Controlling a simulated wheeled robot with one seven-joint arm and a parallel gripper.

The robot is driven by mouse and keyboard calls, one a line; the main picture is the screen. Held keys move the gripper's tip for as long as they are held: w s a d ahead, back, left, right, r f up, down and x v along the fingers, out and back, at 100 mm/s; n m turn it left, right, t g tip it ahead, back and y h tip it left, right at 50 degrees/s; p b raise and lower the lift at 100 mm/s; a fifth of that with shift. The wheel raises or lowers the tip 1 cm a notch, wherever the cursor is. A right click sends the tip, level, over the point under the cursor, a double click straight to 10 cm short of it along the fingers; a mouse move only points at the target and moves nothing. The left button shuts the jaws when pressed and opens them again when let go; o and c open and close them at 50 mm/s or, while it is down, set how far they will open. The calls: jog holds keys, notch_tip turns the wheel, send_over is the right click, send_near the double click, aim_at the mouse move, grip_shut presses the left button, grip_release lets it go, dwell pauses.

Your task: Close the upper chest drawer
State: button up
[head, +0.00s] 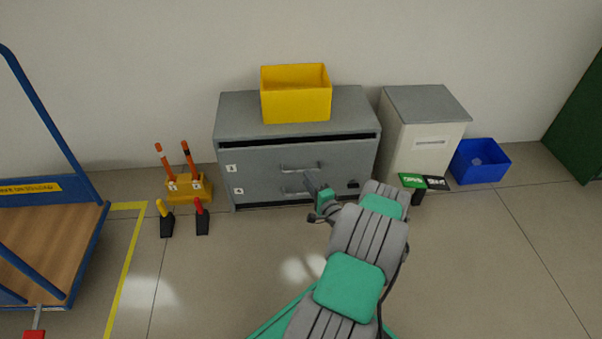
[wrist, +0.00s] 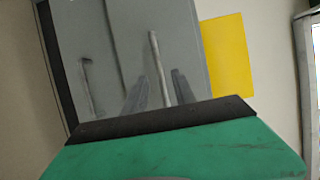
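The grey chest (head: 235,125) stands against the wall with two drawer fronts. The upper drawer (head: 258,160) has a dark gap along its top edge, under the chest top; how far it stands out is hard to tell. Its bar handle (head: 300,167) also shows in the wrist view (wrist: 157,60). The lower drawer (head: 262,189) has a similar handle (wrist: 88,88). My gripper (wrist: 158,92) faces the drawer fronts, with its fingers apart on either side of the upper handle's line. Contact with the handle cannot be told.
A yellow bin (head: 296,105) sits on the chest. A pale cabinet (head: 408,150) and a blue bin (head: 480,162) stand to the right. A yellow holder (head: 190,190) with orange-striped rods is at the left, near a blue cart (head: 75,270). The floor in front is mostly clear.

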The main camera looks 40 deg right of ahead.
aim_at(301, 170)
jog(key=b+x, duration=0.1)
jog(key=x, duration=0.4)
jog(key=shift+w, duration=0.3)
grip_shut()
jog(key=shift+f, duration=0.1)
dwell(0.9)
